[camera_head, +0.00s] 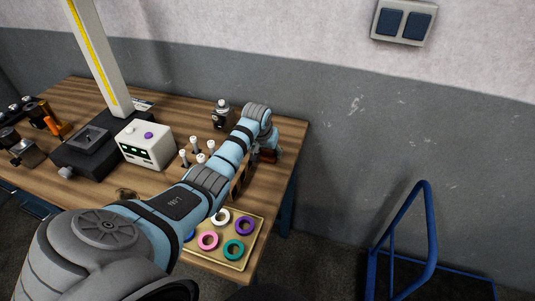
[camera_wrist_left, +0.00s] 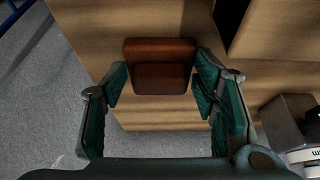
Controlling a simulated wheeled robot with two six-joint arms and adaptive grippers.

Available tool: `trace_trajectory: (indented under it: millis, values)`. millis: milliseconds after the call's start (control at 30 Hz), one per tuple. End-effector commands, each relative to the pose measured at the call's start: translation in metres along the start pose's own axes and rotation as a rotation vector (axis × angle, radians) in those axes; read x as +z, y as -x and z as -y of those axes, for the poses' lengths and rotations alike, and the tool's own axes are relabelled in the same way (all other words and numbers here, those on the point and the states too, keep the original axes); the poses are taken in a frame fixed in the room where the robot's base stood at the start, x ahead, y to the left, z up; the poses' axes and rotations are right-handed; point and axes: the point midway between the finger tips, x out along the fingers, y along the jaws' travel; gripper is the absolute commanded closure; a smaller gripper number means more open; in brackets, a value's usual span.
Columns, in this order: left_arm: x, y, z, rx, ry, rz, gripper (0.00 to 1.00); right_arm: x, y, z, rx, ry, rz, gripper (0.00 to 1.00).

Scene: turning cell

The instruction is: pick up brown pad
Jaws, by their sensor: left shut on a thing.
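The brown pad (camera_wrist_left: 160,78) is a reddish-brown block between the two green fingers of my left gripper (camera_wrist_left: 161,84) in the left wrist view. The fingers are shut on its two sides. In the head view my left gripper (camera_head: 267,146) is at the table's right edge, with a small part of the brown pad (camera_head: 268,156) showing below it. My arm hides some of the area around it. I cannot tell whether the pad touches the table. My right gripper is not in view.
A tray (camera_head: 246,263) with several coloured rings stands at the table's front right. White-topped pegs, a white box (camera_head: 146,145) with a display and a dark bottle (camera_head: 222,114) stand left of my gripper. A blue rail (camera_head: 426,235) stands on the floor at right.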

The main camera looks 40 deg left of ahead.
Motion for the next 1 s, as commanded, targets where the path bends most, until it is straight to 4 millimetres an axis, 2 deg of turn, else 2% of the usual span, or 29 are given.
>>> trace_trajectory:
  millis: [133, 267, 367, 433, 600, 700, 833, 1000]
  values:
    - [0.0, 0.001, 0.0, -0.001, 0.0, 0.004, 0.75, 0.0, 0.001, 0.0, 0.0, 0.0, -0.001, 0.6]
    - [-0.005, 0.013, 0.0, 0.0, 0.0, 0.001, 0.75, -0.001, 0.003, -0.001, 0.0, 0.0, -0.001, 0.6]
    - [-0.015, 0.034, 0.0, 0.0, 0.0, -0.002, 0.75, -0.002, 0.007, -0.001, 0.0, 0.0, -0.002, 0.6]
    - [-0.024, 0.054, 0.0, 0.0, 0.0, -0.004, 0.75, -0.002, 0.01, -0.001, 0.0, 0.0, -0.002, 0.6]
    - [-0.05, 0.116, 0.0, 0.0, 0.0, -0.006, 0.75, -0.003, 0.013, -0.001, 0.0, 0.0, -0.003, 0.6]
    - [-0.062, 0.146, 0.0, 0.001, 0.001, -0.004, 0.75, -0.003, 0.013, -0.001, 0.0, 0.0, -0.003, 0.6]
    - [-0.072, 0.173, 0.0, 0.001, 0.001, -0.001, 0.75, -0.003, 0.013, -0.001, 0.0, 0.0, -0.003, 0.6]
    - [-0.076, 0.185, 0.0, 0.0, 0.0, 0.003, 0.75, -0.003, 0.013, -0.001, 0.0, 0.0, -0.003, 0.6]
